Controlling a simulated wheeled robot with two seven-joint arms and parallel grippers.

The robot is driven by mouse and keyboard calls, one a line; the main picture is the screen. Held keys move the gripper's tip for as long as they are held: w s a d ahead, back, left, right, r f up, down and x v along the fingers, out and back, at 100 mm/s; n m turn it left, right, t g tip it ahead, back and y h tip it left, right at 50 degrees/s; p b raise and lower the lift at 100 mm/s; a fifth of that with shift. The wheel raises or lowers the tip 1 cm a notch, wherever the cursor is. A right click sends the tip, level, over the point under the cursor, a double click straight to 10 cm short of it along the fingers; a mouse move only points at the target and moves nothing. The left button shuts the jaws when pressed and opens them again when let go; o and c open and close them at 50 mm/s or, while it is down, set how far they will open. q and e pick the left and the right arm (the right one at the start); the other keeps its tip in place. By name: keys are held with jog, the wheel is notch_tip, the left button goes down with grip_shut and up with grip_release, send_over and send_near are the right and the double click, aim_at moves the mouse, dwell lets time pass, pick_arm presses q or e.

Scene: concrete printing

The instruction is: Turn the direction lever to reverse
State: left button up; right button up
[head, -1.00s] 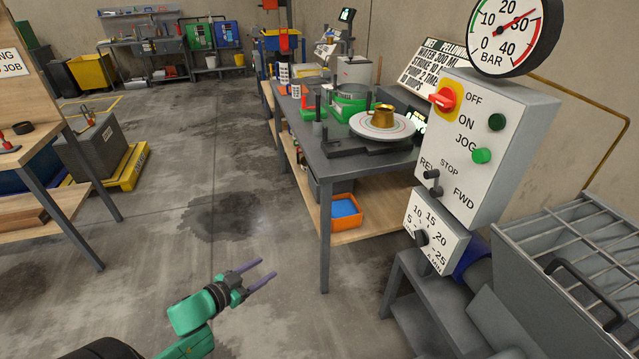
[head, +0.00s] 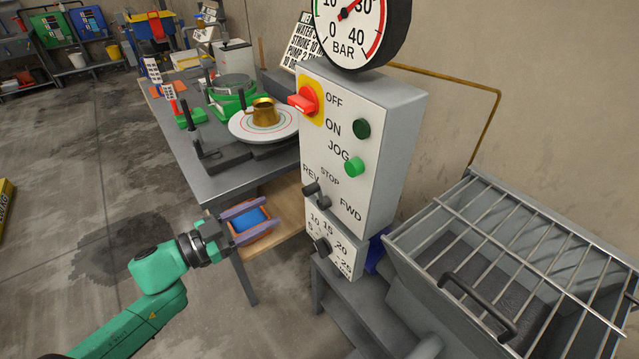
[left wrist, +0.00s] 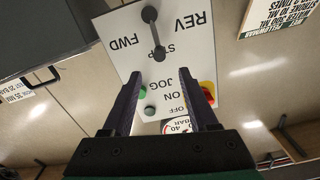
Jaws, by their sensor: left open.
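The direction lever (head: 318,196) is a small dark lever on the white front of the grey control box (head: 341,150), between the REV and FWD marks and below STOP. In the left wrist view the lever (left wrist: 154,34) appears upside down, with one round end close to the STOP lettering. My left gripper (head: 268,212) is open and empty, to the left of the box and apart from the lever, its purple fingers pointing toward the panel. In the left wrist view the open fingers (left wrist: 158,80) spread before the panel. My right gripper is out of view.
Above the lever are a red switch (head: 306,99), green buttons (head: 354,166) and a pressure gauge (head: 362,22). A dial (head: 322,246) sits below it. A grated hopper (head: 520,270) stands right. A table (head: 215,185) with a turntable stands behind the gripper.

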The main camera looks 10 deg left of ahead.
aim_at(304, 192)
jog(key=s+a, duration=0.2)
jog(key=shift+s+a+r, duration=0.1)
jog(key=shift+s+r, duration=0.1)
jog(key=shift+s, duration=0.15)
pick_arm(q)
jog(key=p+x, duration=0.2)
jog(key=x, duration=1)
jog(key=shift+r, duration=0.15)
jog(key=shift+w+d, duration=0.2)
jog(key=shift+d, duration=0.05)
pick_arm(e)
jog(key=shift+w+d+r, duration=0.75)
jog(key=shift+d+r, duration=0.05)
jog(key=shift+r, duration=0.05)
pick_arm(q)
grip_shut()
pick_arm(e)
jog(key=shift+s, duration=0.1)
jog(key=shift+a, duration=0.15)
